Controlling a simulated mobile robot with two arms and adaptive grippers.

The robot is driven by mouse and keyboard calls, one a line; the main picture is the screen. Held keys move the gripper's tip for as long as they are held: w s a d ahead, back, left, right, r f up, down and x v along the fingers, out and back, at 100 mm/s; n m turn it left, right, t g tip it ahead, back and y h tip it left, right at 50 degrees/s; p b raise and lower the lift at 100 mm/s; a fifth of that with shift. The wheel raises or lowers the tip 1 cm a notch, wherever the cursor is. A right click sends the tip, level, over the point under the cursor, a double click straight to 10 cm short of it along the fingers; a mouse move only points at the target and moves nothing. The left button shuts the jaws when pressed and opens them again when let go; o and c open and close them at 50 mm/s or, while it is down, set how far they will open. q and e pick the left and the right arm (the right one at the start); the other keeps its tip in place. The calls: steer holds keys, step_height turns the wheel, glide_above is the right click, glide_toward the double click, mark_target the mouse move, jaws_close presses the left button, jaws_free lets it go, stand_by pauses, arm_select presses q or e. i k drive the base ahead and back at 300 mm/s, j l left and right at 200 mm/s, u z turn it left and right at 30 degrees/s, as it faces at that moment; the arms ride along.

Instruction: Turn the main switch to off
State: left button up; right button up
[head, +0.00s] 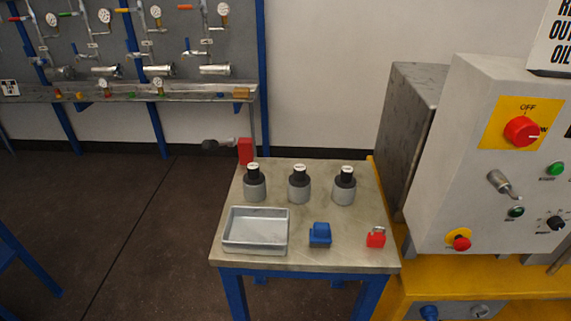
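The main switch (521,131) is a red rotary knob on a yellow plate (493,136), high on the grey control cabinet (456,180) at the right. The word OFF is printed above the knob. A white mark on the knob's right side points right, toward lettering that is partly hidden and looks like ON. Neither of my grippers shows in the head view.
Below the switch are a metal lever handle (503,184), a green button (556,168) and a red stop button (461,243). A small table (270,262) left of the cabinet holds a metal tray (230,245), several grey containers and a red padlock (376,238).

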mark_target(522, 131)
steer(key=z, duration=1.25)
